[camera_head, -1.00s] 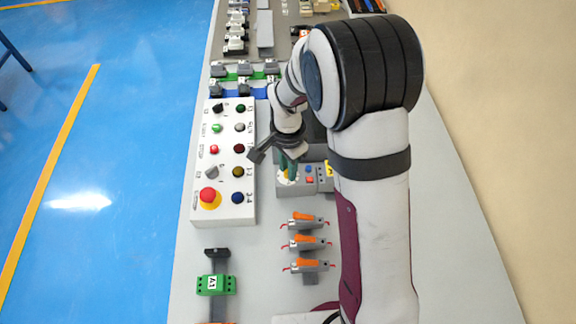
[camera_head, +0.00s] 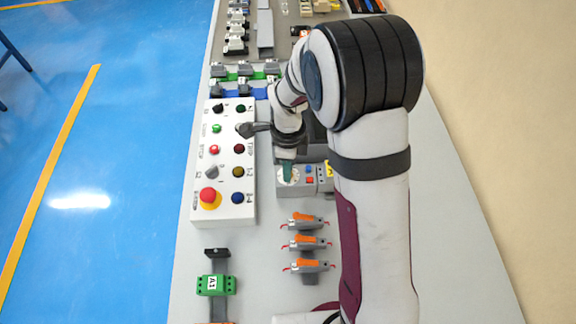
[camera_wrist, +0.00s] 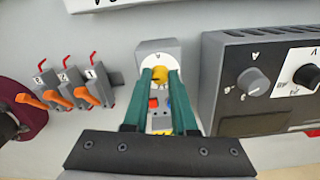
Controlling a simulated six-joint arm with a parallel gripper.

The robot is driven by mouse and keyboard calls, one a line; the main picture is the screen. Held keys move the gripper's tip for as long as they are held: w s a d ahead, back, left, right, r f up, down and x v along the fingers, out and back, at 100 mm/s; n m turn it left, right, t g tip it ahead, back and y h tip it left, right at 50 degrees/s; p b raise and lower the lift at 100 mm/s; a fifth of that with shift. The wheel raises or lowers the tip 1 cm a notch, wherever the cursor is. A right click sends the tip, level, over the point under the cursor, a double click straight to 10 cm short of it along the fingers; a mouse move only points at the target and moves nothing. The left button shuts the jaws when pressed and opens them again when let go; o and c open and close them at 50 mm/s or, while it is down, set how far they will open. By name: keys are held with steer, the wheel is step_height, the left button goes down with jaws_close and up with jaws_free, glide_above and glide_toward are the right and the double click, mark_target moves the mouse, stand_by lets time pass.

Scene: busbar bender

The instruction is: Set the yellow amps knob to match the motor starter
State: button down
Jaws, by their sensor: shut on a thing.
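The yellow knob (camera_wrist: 160,76) sits on a round white dial marked A (camera_wrist: 157,60), on a small grey unit (camera_wrist: 174,50). That unit also carries blue and red buttons. My gripper (camera_wrist: 161,80) has its two green fingers on either side of the yellow knob and is shut on it. In the head view my gripper (camera_head: 287,172) points down onto the grey unit (camera_head: 308,187) and hides the knob. The dial's scale and the knob's exact pointing are too small to read.
A dark box (camera_wrist: 262,85) with grey and black knobs stands right of the unit in the wrist view. Three orange-lever connectors (camera_wrist: 62,98) lie to its left. In the head view, a white button panel (camera_head: 224,165) stands close on the left.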

steer(key=shift+m, duration=0.4)
steer(key=c, duration=0.7)
jaws_free()
step_height(320, 180, up, 16)
steer(key=shift+f, duration=0.1)
steer(key=s+d+n, duration=0.1)
steer(key=s+n, duration=0.4)
steer(key=s, duration=0.3)
steer(key=s+d+n+y, duration=0.1)
steer(key=s+n, duration=0.4)
steer(key=s, duration=0.3)
steer(key=s+d+n, duration=0.2)
steer(key=s+n, duration=0.3)
steer(key=s, duration=0.3)
steer(key=shift+s+f+n+y, duration=0.1)
steer(key=shift+f+n+y, duration=0.2)
steer(key=shift+f+y, duration=0.1)
